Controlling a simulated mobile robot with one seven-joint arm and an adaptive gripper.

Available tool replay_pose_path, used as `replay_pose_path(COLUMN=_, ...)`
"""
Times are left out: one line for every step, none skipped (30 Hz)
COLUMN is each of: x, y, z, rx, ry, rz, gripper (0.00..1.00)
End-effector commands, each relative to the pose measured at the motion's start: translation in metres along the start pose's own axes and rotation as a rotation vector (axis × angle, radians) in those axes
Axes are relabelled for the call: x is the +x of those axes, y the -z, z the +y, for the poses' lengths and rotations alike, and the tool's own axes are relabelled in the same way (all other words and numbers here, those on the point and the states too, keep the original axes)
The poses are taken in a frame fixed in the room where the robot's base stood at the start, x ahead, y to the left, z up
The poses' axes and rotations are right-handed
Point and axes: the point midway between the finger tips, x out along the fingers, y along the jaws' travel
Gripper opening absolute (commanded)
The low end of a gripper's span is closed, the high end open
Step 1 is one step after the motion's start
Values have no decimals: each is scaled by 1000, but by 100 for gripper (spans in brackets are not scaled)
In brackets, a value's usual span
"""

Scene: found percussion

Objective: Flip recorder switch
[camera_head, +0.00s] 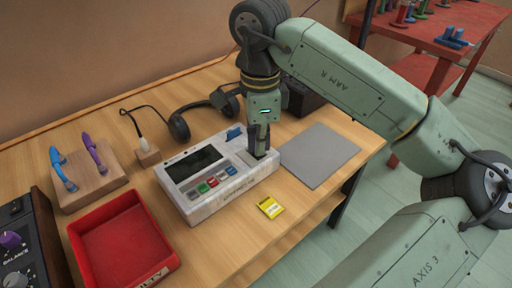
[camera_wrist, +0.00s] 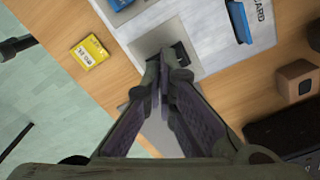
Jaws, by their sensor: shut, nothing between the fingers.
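The recorder (camera_head: 217,172) is a white box with a dark screen and a row of coloured buttons, lying on the wooden table. My gripper (camera_head: 260,152) is shut and points down over the recorder's right end. In the wrist view my gripper (camera_wrist: 163,62) has its fingertips together, beside a dark switch (camera_wrist: 181,53) on a grey plate (camera_wrist: 158,42). The fingers hide part of the plate, and I cannot tell whether they touch the switch or which way it is set. A blue card (camera_wrist: 239,22) stands at the recorder's edge.
A yellow card (camera_head: 270,207) lies in front of the recorder, and a grey mat (camera_head: 319,155) lies to its right. Headphones (camera_head: 180,126), a wooden block with blue and purple handles (camera_head: 90,190) and a red tray (camera_head: 123,243) stand behind and left.

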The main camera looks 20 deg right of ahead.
Motion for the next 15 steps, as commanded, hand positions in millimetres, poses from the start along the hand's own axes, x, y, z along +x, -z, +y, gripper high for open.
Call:
replay_pose_path(x=-6, y=0, z=0, rx=0, ry=1, rz=0, gripper=0)
replay_pose_path(x=-8, y=0, z=0, rx=0, ry=1, rz=0, gripper=0)
replay_pose_path(x=-12, y=0, z=0, rx=0, ry=2, rz=0, gripper=0)
replay_pose_path(x=-14, y=0, z=0, rx=0, ry=2, rz=0, gripper=0)
replay_pose_path(x=-17, y=0, z=0, rx=0, ry=3, rz=0, gripper=0)
replay_pose_path(x=-20, y=0, z=0, rx=0, ry=3, rz=0, gripper=0)
replay_pose_path(x=-23, y=0, z=0, rx=0, ry=3, rz=0, gripper=0)
replay_pose_path(x=-25, y=0, z=0, rx=0, ry=3, rz=0, gripper=0)
replay_pose_path(x=-28, y=0, z=0, rx=0, ry=3, rz=0, gripper=0)
replay_pose_path(x=-31, y=0, z=0, rx=0, ry=3, rz=0, gripper=0)
replay_pose_path(x=-33, y=0, z=0, rx=0, ry=3, rz=1, gripper=0)
replay_pose_path(x=-36, y=0, z=0, rx=0, ry=3, rz=0, gripper=0)
replay_pose_path(x=-39, y=0, z=0, rx=0, ry=3, rz=0, gripper=0)
replay_pose_path(x=-41, y=0, z=0, rx=0, ry=3, rz=0, gripper=0)
replay_pose_path(x=-44, y=0, z=0, rx=0, ry=2, rz=0, gripper=0)
